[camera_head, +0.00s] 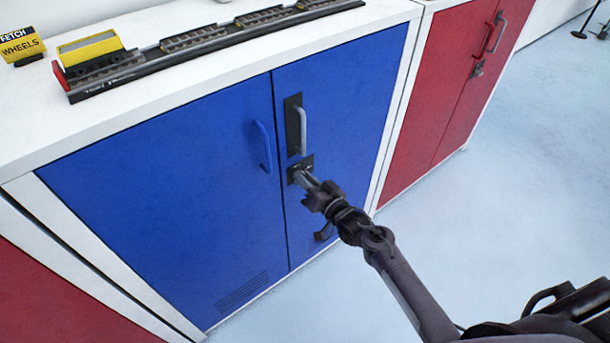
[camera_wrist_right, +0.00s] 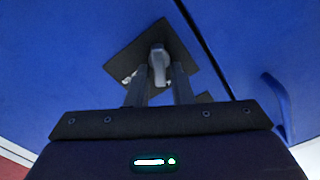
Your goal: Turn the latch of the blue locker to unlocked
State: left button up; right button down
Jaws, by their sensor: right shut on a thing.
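The blue locker (camera_head: 170,180) has two blue doors in a white cabinet. Its latch sits on a dark square plate by the door seam, below a grey handle (camera_head: 302,130) on a black plate. In the right wrist view the grey latch knob (camera_wrist_right: 158,57) stands on its dark plate (camera_wrist_right: 130,58). My right gripper (camera_head: 303,180) reaches the latch, and in the wrist view its two fingers (camera_wrist_right: 159,84) are on either side of the knob. It is shut on the latch. The gripper hides much of the latch in the head view. My left gripper is not in view.
A blue handle (camera_head: 262,146) is on the left door. A red locker (camera_head: 440,90) stands to the right. A model train track (camera_head: 200,42) and a yellow "fetch wheels" sign (camera_head: 22,45) lie on the white top. The pale floor (camera_head: 520,170) at right is open.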

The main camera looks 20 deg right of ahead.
pick_arm(q)
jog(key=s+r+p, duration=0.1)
jog(key=p, duration=0.1)
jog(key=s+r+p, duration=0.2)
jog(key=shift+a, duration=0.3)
pick_arm(e)
jog(key=m, duration=0.7)
jog(key=f+m, duration=0.1)
jog(key=m, duration=0.3)
jog(key=shift+w+d+m, duration=0.1)
jog(key=shift+d+m, duration=0.1)
jog(key=shift+m, duration=0.1)
jog(key=c, duration=1.5)
grip_release()
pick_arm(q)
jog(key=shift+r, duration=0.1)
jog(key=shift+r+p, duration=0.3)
pick_arm(e)
jog(key=v, duration=0.8)
jog(key=shift+r, duration=0.1)
